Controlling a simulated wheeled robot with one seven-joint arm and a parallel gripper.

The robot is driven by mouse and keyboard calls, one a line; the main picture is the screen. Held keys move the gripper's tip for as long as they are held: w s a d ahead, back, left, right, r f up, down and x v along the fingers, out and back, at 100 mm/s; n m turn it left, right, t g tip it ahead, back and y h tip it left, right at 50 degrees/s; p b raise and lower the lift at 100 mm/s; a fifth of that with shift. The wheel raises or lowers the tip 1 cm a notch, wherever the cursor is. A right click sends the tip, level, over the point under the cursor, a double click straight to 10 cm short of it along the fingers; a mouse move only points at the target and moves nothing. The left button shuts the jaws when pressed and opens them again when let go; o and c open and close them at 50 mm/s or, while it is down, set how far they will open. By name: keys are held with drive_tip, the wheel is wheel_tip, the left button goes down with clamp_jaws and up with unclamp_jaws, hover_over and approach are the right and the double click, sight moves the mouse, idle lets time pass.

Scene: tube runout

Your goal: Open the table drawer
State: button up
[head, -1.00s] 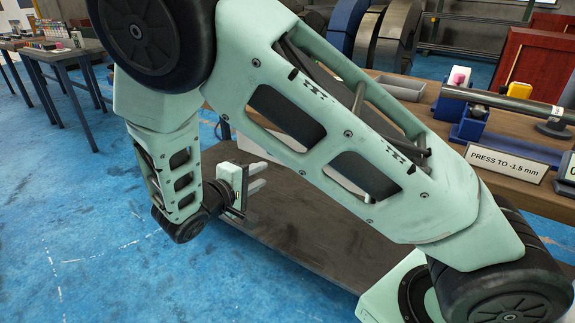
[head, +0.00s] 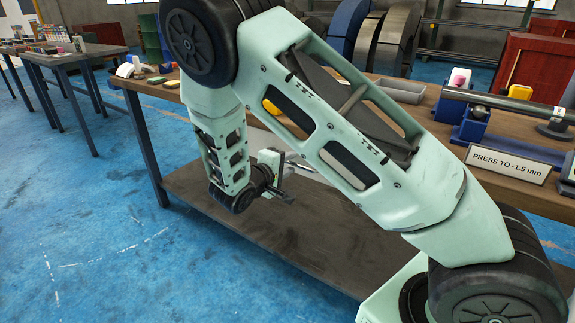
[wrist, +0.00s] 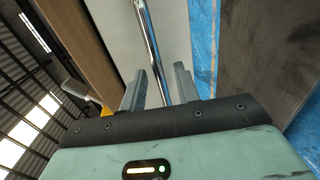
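The table drawer has a pale grey front (wrist: 112,35), seen close up in the wrist view. A shiny metal bar handle (wrist: 151,40) runs along it. My gripper (wrist: 160,70) is open, with one finger on each side of the bar in the picture. Gaps show between both fingers and the bar, and I cannot tell how deep the bar sits between them. In the head view my gripper (head: 302,168) is at the table's front side, below the top. My arm hides most of the drawer there, so I cannot tell whether it stands out at all.
The wooden tabletop (head: 440,120) carries a grey tray (head: 398,90), a metal bar on blue supports, a "PRESS TO -1.5 mm" sign (head: 508,164) and small tools at the left. A dark lower shelf (head: 215,205) lies beneath. Blue floor (head: 80,220) is clear at the left.

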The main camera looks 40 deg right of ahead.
drive_tip(key=shift+c, duration=0.2)
clamp_jaws()
drive_tip(key=f+p+v, duration=0.1)
drive_tip(key=f+v, duration=0.1)
drive_tip(key=v, duration=1.1)
drive_tip(key=a+f+p+v, duration=0.1)
drive_tip(key=f+v, duration=0.2)
drive_tip(key=v, duration=1)
drive_tip(key=shift+s+a+f, duration=0.2)
drive_tip(key=shift+a+f, duration=0.05)
drive_tip(key=shift+a, duration=0.2)
drive_tip(key=shift+o, duration=0.2)
unclamp_jaws()
drive_tip(key=p+v, duration=0.1)
drive_tip(key=v, duration=1.6)
